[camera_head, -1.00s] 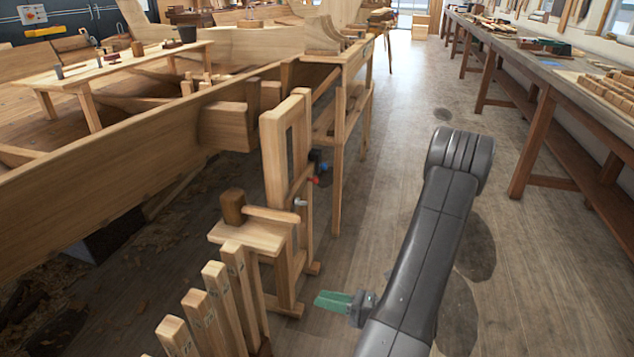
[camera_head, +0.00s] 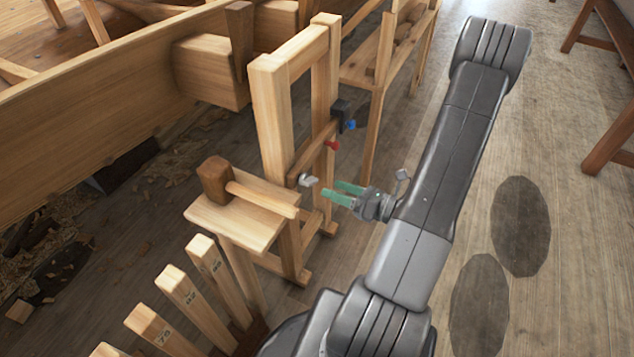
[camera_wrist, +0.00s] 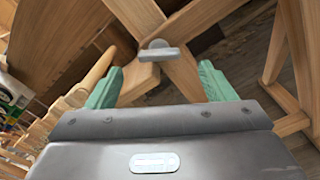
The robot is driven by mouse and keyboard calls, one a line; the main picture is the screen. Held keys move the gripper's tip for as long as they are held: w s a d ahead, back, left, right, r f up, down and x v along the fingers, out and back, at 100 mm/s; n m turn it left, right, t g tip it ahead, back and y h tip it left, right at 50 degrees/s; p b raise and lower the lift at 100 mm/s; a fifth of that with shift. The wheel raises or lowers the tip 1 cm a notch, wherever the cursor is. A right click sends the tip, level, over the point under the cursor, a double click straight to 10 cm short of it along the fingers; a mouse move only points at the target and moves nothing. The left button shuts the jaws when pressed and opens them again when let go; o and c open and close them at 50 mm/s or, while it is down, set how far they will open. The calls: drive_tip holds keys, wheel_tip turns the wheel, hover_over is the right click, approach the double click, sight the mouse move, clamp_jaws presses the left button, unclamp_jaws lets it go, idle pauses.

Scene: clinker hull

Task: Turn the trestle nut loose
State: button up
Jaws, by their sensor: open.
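The trestle (camera_head: 275,115) is a tall pale wooden frame standing beside the hull. A small grey metal nut with a wing or bar shape (camera_head: 308,180) sits low on its near post. It also shows in the wrist view as a grey bar with a round boss (camera_wrist: 158,50), ahead of and between my fingers. My gripper (camera_head: 337,191) has green fingers, parted and empty, pointing left at the nut from a short distance. In the wrist view the fingers (camera_wrist: 160,85) stand either side with a gap around the nut's line. They do not appear to touch it.
A wooden mallet (camera_head: 214,180) lies on a small stand (camera_head: 245,222) left of the nut. A red knob (camera_head: 332,145) and a black-and-blue clamp (camera_head: 344,118) are on the trestle above. Several numbered upright slats (camera_head: 185,295) stand in front.

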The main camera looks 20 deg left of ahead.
sight(315, 182)
drive_tip(key=shift+w+a+b, duration=0.15)
drive_tip(key=shift+a+b, duration=0.2)
drive_tip(key=shift+a, duration=2.85)
drive_tip(key=c, duration=1)
